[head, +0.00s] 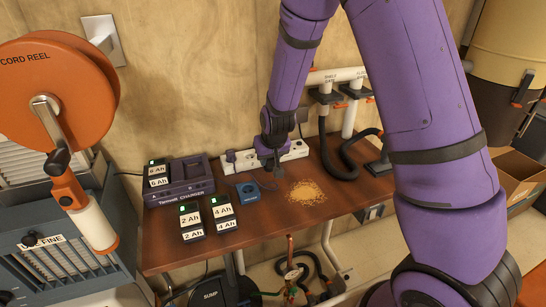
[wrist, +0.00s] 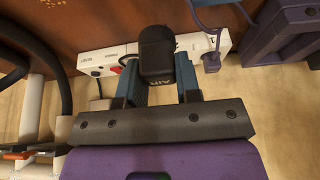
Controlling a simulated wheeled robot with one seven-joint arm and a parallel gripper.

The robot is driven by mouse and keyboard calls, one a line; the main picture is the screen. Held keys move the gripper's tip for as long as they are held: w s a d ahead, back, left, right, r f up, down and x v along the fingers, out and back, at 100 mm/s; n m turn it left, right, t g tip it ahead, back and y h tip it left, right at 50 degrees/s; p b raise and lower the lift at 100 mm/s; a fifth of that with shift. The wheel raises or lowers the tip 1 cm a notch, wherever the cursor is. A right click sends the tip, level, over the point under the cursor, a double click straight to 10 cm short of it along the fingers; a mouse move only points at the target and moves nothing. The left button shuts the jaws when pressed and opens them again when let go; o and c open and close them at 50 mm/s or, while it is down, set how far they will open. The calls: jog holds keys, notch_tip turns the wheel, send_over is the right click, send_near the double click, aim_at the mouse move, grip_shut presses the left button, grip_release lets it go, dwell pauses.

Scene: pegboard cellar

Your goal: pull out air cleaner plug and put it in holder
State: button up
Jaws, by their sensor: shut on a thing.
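My gripper (head: 276,170) is at the white power strip (head: 295,150) at the back of the wooden bench. In the wrist view, the fingers of my gripper (wrist: 158,82) are shut on a black plug marked AIR (wrist: 157,55). The plug is in front of the power strip (wrist: 100,58), which has a red switch. I cannot tell whether its pins are in a socket. Another, greyish plug (wrist: 211,62) sits at the strip's other end. A small blue block (head: 248,190), perhaps the holder, lies on the bench just left of my gripper.
A pile of yellowish grains (head: 306,192) lies right of my gripper. Black hoses (head: 345,150) and white pipes are further right. An orange cord reel (head: 55,90) is at left.

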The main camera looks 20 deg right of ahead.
jog(key=a, duration=0.7)
jog(key=shift+s+a+r, duration=0.15)
jog(key=shift+a+r, duration=0.1)
jog(key=shift+r, duration=0.05)
dwell(0.4)
dwell(0.4)
jog(key=shift+f, duration=1.5)
jog(key=shift+f, duration=1.75)
dwell(3.0)
